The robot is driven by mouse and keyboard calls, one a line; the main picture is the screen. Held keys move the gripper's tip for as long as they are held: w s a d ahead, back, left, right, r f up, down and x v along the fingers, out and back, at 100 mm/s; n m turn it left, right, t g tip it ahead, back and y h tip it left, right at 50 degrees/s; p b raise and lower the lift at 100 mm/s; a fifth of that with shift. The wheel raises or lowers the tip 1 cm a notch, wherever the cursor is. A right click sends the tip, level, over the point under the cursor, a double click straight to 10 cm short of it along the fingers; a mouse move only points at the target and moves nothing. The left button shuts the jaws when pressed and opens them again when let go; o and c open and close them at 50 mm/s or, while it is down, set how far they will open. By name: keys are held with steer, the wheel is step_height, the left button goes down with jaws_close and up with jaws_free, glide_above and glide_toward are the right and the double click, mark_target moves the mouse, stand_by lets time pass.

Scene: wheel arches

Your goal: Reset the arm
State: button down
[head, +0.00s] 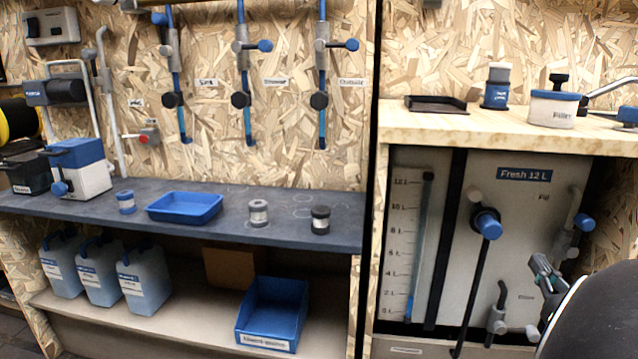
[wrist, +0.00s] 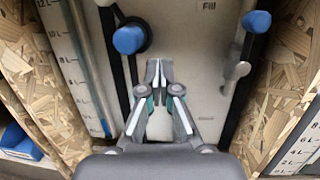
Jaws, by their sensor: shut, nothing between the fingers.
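My gripper (head: 545,275) shows at the lower right of the head view, in front of the white water tank panel (head: 520,235) labelled "Fresh 12 L". My arm's dark, rounded link fills the corner beside it. In the wrist view my gripper (wrist: 158,68) points at the panel with its fingertips together and nothing between them. The fingertips lie just right of a blue round knob (wrist: 128,40) on the panel. That blue knob (head: 487,223) also shows in the head view, left of the gripper. I cannot tell how far the fingertips are from the panel.
A blue-handled fill valve (head: 584,222) sits right of the gripper, and a grey tap (head: 499,315) is below left. A wooden counter (head: 440,122) overhangs the panel. A dark shelf (head: 290,232) at left holds a blue tray (head: 185,207) and small containers.

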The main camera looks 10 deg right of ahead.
steer(key=w+a+f+n+g+y+p, duration=0.2)
steer(key=a+n+g+y, duration=0.35)
steer(key=a+n, duration=0.65)
steer(key=w+a+f+n+g+y+p, duration=0.15)
steer(key=a+n+g+y, duration=0.4)
steer(key=a, duration=1.05)
steer(key=s+a+r+n+g+h+p, duration=0.1)
steer(key=s+a+r+n+h+p, duration=0.1)
steer(key=s+n, duration=0.4)
steer(key=s+a+r+n+g+h+p, duration=0.2)
steer(key=s+a+n+h+p, duration=0.1)
steer(key=n, duration=1.2)
steer(key=s+p, duration=0.1)
steer(key=s, duration=0.1)
steer(key=shift+s+h, duration=0.35)
steer(key=shift+h, duration=0.05)
steer(key=shift+d+r+n, duration=0.1)
steer(key=shift+d+n, duration=0.05)
steer(key=shift+n, duration=0.1)
